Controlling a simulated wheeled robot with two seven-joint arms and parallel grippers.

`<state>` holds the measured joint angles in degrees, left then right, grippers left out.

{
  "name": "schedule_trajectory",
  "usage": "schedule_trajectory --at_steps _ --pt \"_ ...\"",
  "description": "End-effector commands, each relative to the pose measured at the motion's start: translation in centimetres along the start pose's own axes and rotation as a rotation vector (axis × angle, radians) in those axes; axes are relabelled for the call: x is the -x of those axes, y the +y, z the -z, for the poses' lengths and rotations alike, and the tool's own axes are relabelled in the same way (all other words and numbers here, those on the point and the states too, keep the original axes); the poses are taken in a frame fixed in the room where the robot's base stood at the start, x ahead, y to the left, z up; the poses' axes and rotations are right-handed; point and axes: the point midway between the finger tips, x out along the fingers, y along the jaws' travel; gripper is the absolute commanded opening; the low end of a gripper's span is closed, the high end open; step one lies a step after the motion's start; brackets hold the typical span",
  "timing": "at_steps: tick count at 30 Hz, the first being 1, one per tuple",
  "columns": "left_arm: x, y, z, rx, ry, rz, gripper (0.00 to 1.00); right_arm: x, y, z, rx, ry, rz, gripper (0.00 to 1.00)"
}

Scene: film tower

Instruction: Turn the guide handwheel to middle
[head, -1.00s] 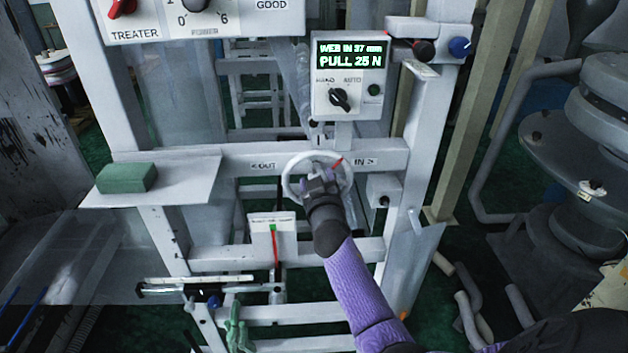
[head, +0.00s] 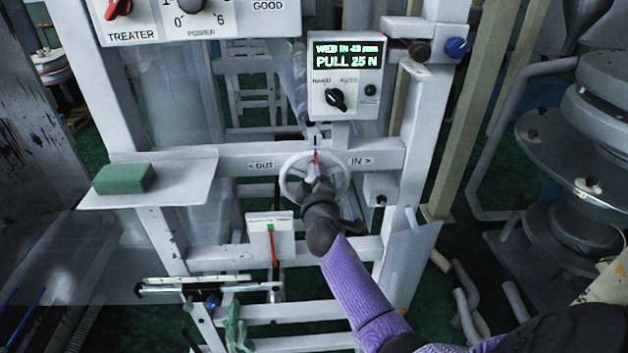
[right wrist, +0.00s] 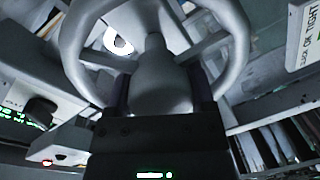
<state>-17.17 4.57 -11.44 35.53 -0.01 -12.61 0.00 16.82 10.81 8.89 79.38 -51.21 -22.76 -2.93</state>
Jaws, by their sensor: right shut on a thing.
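The guide handwheel (head: 346,178) is a pale grey wheel on the white crossbeam, between the OUT label (head: 262,166) and the IN label (head: 362,161). A red mark (head: 316,158) on it points almost straight up, close to a dark tick on the beam above. My right gripper (head: 318,188) is shut on the handwheel, at its hub. In the right wrist view the wheel rim (right wrist: 240,50) arches around the hub (right wrist: 160,85), which sits between my fingers. The display (head: 347,56) reads "WEB IN 43 mm" and "PULL 25 N". My left gripper is not in view.
A green block (head: 125,178) lies on a white shelf (head: 190,185) to the left. A HAND/AUTO knob (head: 336,98) sits above the wheel. A small grey box (head: 380,187) is close on the wheel's right. Grey machinery (head: 585,150) stands at the far right.

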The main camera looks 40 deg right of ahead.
Motion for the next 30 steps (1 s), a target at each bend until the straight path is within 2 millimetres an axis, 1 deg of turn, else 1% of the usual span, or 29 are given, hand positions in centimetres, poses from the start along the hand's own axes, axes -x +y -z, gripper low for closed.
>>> schedule_trajectory --at_steps 1,17,18,20,21,22,28,30 --pt "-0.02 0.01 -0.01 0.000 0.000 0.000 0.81 0.05 -0.30 -0.24 0.009 -0.007 0.006 0.00" --pt "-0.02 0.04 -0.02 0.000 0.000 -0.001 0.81 0.05 -0.31 -0.27 0.029 -0.010 0.006 0.00" --pt "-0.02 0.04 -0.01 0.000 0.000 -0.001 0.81 0.05 -0.31 -0.27 0.029 -0.010 0.006 0.76" --pt "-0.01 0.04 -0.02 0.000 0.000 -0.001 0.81 0.04 -0.27 -0.25 0.029 -0.010 0.005 0.88" --pt "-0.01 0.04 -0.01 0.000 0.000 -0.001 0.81 0.04 -0.24 -0.23 0.029 -0.009 0.005 0.97" --pt "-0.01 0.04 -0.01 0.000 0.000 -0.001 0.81 0.03 -0.22 -0.21 0.028 -0.009 0.004 1.00" --pt "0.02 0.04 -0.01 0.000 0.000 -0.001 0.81 0.05 -0.11 -0.11 0.028 -0.006 0.002 1.00" --pt "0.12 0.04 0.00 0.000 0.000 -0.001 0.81 0.36 -0.09 -0.08 0.028 -0.005 0.002 1.00"
